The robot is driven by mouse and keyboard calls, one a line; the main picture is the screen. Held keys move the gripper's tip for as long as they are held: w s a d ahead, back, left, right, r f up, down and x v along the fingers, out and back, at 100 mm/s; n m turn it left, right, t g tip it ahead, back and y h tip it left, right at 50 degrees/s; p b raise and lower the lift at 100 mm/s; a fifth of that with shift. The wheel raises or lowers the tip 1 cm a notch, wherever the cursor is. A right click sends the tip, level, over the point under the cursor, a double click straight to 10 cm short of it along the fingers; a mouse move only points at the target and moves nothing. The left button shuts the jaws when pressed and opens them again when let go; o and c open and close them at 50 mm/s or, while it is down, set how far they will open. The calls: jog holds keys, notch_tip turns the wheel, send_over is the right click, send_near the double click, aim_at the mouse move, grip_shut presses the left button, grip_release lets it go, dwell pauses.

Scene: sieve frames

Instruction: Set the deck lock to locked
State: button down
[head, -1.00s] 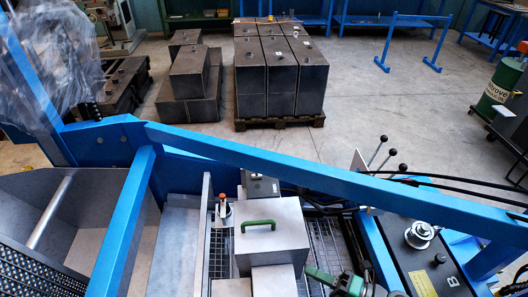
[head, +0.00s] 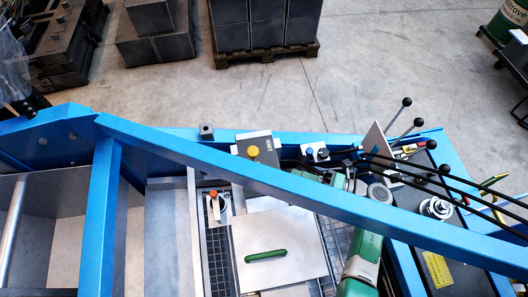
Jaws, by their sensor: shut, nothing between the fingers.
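A grey box (head: 268,145) with a round yellow knob (head: 253,151) stands beside the blue rail, behind the long beam. It has small lettering that I cannot read surely. An orange-topped lever (head: 213,196) stands upright on a light base in front of the beam. I cannot tell which of these is the deck lock, or its setting. My green arm link (head: 362,262) shows at the lower right and runs up under the beam. I cannot make out my gripper's fingers; the beam hides part of that area.
A long blue beam (head: 270,180) crosses the view above the work area. A grey cover (head: 295,235) with a green handle (head: 266,254) lies in front of it. Black-knobbed levers (head: 398,118) and black hoses stand at the right.

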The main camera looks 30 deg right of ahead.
jog(key=x, duration=1)
jog(key=shift+w+r, duration=0.1)
